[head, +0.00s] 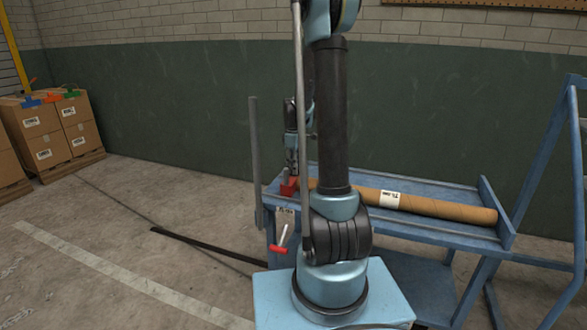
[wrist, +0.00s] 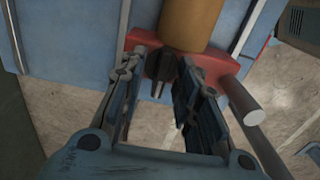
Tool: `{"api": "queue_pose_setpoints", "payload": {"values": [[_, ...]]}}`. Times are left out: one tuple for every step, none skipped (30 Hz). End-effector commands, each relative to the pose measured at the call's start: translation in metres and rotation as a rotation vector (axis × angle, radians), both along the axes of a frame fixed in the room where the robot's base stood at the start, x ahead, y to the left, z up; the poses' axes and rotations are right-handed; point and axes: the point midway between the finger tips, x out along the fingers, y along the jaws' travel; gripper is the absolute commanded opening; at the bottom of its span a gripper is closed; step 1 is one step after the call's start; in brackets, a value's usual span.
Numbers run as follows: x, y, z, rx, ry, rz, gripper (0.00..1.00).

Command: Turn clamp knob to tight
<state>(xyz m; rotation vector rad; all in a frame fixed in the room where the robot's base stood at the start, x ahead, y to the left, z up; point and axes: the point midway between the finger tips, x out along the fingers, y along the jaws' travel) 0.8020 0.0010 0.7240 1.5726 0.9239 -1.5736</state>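A dark clamp knob (wrist: 160,66) shows in the wrist view, against the red clamp (wrist: 142,40) by the end of a tan tube (wrist: 192,22). My gripper (wrist: 159,80) is open, with one finger on each side of the knob. A gap shows between the knob and the right finger; contact on the left I cannot tell. In the head view the red clamp (head: 290,187) sits at the left end of the blue cart (head: 457,234), and my gripper (head: 291,148) points down just above it. The knob is not clear there, and its setting cannot be read.
The cardboard tube (head: 450,208) lies along the cart, partly behind my arm. A grey upright bar (head: 256,160) stands left of the clamp. A red-ended handle (head: 281,248) hangs below. Stacked boxes (head: 45,130) stand far left; the floor between is mostly clear.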

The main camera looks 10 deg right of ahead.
Motion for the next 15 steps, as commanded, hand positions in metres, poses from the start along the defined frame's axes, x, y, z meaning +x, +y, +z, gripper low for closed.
{"api": "queue_pose_setpoints", "payload": {"values": [[0.0,0.0,0.003,0.0,0.0,0.0,0.3],[0.0,0.0,0.006,0.0,0.0,0.0,0.3],[0.0,0.0,0.01,0.0,0.0,0.0,0.3],[0.0,0.0,0.014,0.0,0.0,0.0,0.3],[-0.001,0.0,0.018,0.0,0.0,0.0,0.3],[0.0,0.0,0.024,0.0,0.0,0.0,0.3],[-0.001,0.0,0.029,0.0,0.0,0.0,0.3],[-0.001,0.0,0.034,0.0,0.0,0.0,0.3],[0.0,0.0,0.041,0.0,0.0,0.0,0.3],[0.0,0.0,0.047,0.0,0.0,0.0,0.3],[0.0,0.0,0.052,0.0,0.0,0.0,0.3],[0.0,0.0,0.06,0.0,0.0,0.0,0.3],[0.0,0.0,0.065,0.0,0.0,0.0,0.3],[0.0,0.0,0.07,0.0,0.0,0.0,0.3],[0.0,0.0,0.077,0.0,0.0,0.0,0.3]]}}
